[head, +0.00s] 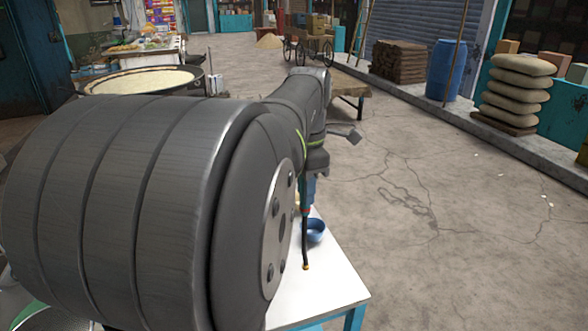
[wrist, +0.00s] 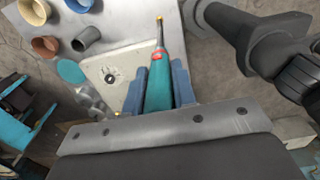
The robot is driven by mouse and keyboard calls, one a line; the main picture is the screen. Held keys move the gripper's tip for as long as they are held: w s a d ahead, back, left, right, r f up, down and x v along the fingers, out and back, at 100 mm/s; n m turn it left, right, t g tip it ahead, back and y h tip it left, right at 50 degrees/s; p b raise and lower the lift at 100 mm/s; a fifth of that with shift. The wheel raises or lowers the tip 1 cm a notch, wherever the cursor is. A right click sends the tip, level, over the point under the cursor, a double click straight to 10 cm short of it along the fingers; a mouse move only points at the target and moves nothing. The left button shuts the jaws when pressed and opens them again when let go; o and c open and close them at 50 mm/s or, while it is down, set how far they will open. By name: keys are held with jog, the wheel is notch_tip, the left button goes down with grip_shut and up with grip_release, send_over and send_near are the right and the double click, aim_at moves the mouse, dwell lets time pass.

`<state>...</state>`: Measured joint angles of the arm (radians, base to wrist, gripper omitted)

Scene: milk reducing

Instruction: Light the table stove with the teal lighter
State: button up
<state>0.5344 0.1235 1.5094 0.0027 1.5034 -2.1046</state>
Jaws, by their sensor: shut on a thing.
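The teal lighter (wrist: 160,82) is held between the two blue-grey fingers of my gripper (wrist: 159,80) in the wrist view. Its thin dark nozzle with a gold tip points away from the gripper. In the head view the lighter's dark nozzle (head: 305,240) hangs down with its gold tip low, over the white table (head: 335,290). A pale square unit with a dark round centre (wrist: 111,76), which looks like the table stove, lies left of the lighter in the wrist view, partly hidden by the gripper. My arm hides most of the table in the head view.
Open floor (head: 440,230) lies right of the table.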

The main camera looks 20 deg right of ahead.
jog(key=s, duration=0.6)
jog(key=w+a+t+y, duration=0.1)
jog(key=w+a, duration=1)
jog(key=w, duration=0.3)
jog(key=w+a+t, duration=0.1)
jog(key=w+a, duration=1.1)
jog(key=w, duration=0.2)
jog(key=w+a+t, duration=0.1)
jog(key=w+a, duration=0.4)
jog(key=a, duration=0.7)
jog(key=shift+y, duration=0.3)
jog(key=shift+s+a+f, duration=0.1)
jog(key=shift+s+f, duration=0.05)
jog(key=shift+f, duration=1.2)
jog(key=shift+s+f, duration=0.1)
jog(key=shift+f, duration=1.75)
